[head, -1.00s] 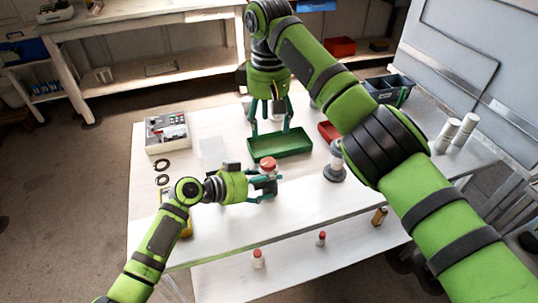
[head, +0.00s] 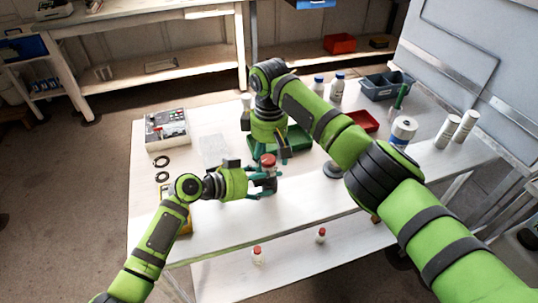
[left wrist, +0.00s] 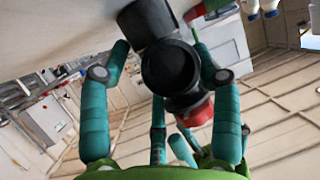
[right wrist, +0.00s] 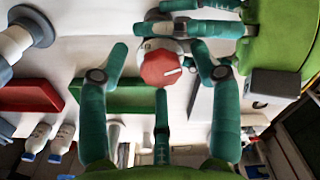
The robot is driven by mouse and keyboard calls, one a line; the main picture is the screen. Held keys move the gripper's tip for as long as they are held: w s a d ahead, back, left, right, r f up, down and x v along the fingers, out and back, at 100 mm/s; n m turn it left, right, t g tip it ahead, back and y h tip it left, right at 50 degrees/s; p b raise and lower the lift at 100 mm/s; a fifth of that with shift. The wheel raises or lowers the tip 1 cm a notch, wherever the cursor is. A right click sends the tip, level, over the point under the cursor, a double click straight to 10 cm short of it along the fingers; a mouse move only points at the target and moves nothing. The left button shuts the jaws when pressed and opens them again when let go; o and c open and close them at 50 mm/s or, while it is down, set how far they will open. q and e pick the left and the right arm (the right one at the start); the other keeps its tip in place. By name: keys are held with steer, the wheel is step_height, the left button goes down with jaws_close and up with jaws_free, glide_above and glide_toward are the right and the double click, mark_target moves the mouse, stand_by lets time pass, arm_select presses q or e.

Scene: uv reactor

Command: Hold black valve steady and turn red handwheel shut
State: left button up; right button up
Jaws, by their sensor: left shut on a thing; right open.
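The black valve (left wrist: 170,70) is between the fingers of my left gripper (left wrist: 163,52), which is shut on it just above the table. The red handwheel (right wrist: 160,68) caps the valve and has a white mark on its face. In the head view the handwheel (head: 268,160) is on top of the valve, above the left fingers (head: 264,184). My right gripper (right wrist: 157,52) is open, above the valve, with the handwheel between its spread fingers. Whether a finger touches the wheel I cannot tell. The right fingertips are mostly hidden in the head view.
A green tray (head: 298,140) lies behind the valve, and a red tray (head: 364,121) is to its right. A grey-based stand (head: 333,170) is right of the valve, partly behind my right arm. A control box (head: 167,130) stands at the left.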

arm_select(q)
steer(key=shift+f, duration=0.25)
arm_select(e)
steer(key=shift+f, duration=0.1)
arm_select(q)
steer(key=shift+a, duration=0.1)
arm_select(e)
steer(key=c, duration=1.1)
steer(key=shift+c, duration=0.3)
arm_select(q)
steer(key=shift+a, duration=0.1)
arm_select(e)
steer(key=m, duration=0.4)
steer(key=shift+s+a+f+m, duration=0.1)
steer(key=shift+s+m, duration=0.05)
steer(key=shift+m, duration=0.15)
steer(key=o, duration=1.2)
steer(key=shift+c, duration=0.2)
